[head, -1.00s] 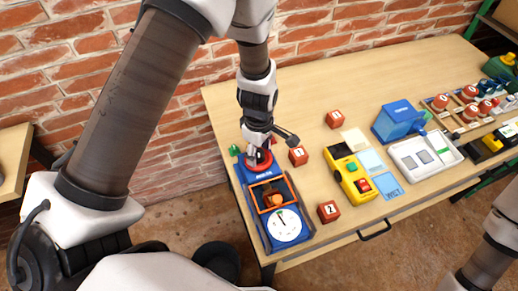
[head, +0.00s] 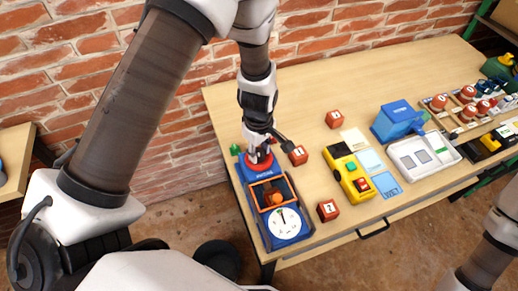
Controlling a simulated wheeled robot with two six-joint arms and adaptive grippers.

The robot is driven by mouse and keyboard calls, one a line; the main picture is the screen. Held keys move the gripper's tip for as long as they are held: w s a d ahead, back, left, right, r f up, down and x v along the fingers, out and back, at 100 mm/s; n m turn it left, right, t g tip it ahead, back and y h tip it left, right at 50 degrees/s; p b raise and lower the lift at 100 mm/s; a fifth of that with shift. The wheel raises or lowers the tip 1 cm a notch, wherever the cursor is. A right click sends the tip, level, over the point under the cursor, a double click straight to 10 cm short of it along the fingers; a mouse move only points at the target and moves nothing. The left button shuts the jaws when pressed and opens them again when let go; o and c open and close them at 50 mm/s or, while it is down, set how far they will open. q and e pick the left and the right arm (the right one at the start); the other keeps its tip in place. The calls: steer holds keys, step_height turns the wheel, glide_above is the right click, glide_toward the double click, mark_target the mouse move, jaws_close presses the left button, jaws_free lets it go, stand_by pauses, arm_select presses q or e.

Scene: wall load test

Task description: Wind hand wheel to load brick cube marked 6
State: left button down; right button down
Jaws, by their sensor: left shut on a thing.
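The blue tester (head: 243,173) stands at the table's left end, with a red hand wheel (head: 261,168) at its back. In front of the wheel is an orange-framed bay (head: 253,192) holding an orange knob-like part (head: 278,199) and a dark reddish shape that may be a cube. A white round dial (head: 284,224) is at the tester's front. My left gripper (head: 260,155) points down and is shut at the wheel, partly hiding it. Red cubes stand right of the tester: front (head: 328,210), middle (head: 298,156) and back (head: 333,119). I cannot read a 6 on any cube. My right gripper is outside the view.
A yellow device (head: 350,177), a blue box-like machine (head: 398,122) and a white tray (head: 425,153) stand right of the cubes. Red knobs on a board (head: 467,94) are farther right. A brick wall is behind the table (head: 300,95). The tabletop behind the cubes is clear.

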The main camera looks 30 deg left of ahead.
mark_target(259, 152)
arm_select(q)
steer(key=c, duration=0.8)
jaws_free()
steer(key=shift+s+f, duration=0.1)
steer(key=shift+c, duration=0.2)
steer(key=shift+o, duration=0.4)
step_height(259, 152, up, 12)
